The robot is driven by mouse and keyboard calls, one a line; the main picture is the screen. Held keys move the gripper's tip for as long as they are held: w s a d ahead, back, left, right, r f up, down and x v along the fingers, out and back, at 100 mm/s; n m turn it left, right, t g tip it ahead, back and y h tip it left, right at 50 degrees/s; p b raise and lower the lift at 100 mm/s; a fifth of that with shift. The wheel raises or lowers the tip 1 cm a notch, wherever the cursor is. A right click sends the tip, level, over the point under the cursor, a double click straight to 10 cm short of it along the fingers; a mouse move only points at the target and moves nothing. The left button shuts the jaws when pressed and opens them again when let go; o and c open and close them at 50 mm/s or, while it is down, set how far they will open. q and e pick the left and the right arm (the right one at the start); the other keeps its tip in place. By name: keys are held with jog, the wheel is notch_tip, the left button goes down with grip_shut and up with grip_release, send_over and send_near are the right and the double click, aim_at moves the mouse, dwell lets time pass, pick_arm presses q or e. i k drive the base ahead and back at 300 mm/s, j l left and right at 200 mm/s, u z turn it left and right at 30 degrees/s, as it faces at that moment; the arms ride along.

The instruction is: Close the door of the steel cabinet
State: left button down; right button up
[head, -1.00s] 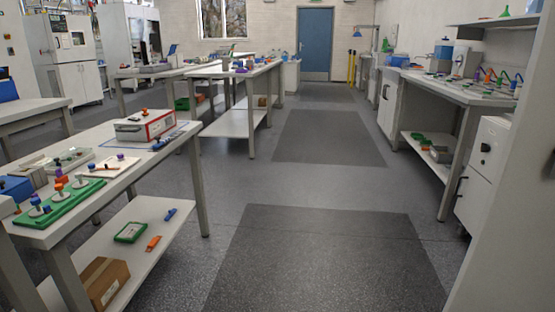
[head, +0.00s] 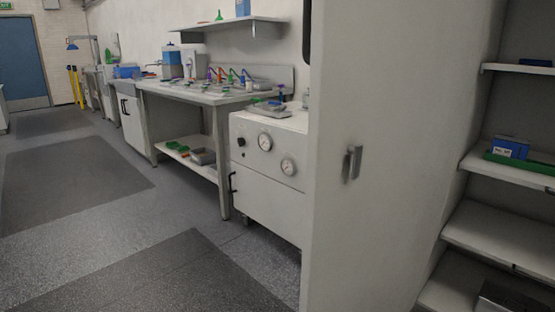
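A tall light-grey cabinet door (head: 395,180) stands open at the right of the head view, with its face turned toward me. A short metal handle (head: 353,162) sits on the door near its left edge. Right of the door, the open cabinet shows its shelves (head: 490,229). A blue box (head: 510,147) and a green tray (head: 520,163) lie on one shelf, and a dark metal item (head: 512,300) is on the lowest one in view. The top and bottom of the door are cut off. Neither of my grippers is in view.
A white wheeled unit with gauges (head: 270,160) stands just behind the door, to its left. Beyond it is a workbench (head: 205,95) with several coloured parts. The floor at the left (head: 80,240) is clear, with dark mats.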

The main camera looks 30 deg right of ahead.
aim_at(394, 79)
jog(key=i+j+z, duration=0.15)
jog(key=z, duration=0.35)
jog(key=i+j+z, duration=0.2)
jog(key=z, duration=0.25)
jog(key=i+j+z, duration=0.1)
jog(key=j+z, duration=0.15)
jog(key=z, duration=0.25)
jog(key=i+j+z, duration=0.15)
jog(key=j+z, duration=0.85)
